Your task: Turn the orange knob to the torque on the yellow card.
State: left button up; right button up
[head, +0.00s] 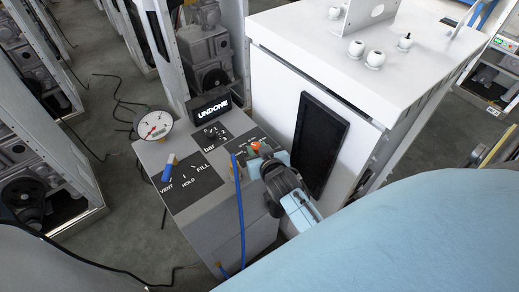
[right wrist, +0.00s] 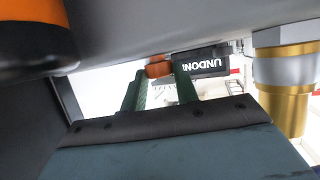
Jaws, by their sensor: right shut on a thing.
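The orange knob (head: 256,145) sits on the right part of the grey console (head: 202,222), beside a black label panel. My right gripper (head: 258,153) reaches it from the lower right and is shut on it. In the right wrist view, the orange knob (right wrist: 158,69) shows between the tips of the two green fingers (right wrist: 163,85). The fingers and arm hide part of the knob's dial in the head view, so its setting cannot be read. I cannot make out a yellow card. My left gripper is not in view.
A round gauge (head: 154,125), a black UNDONE sign (head: 209,106) and a blue lever (head: 169,166) share the console. A blue hose (head: 240,215) and a brass fitting (right wrist: 283,95) are close to my right gripper. A white cabinet (head: 275,85) with a dark panel stands behind.

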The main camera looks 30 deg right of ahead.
jog(key=shift+a+r+m+h+b, duration=0.1)
jog(key=shift+m+h+b, duration=0.25)
jog(key=shift+m+h, duration=0.35)
jog(key=o, duration=1)
jog(key=v, duration=0.7)
jog(key=shift+s+a+r+p, duration=0.1)
jog(key=shift+a+r+p, duration=0.05)
jog(key=shift+p, duration=0.2)
jog(key=shift+s, duration=0.1)
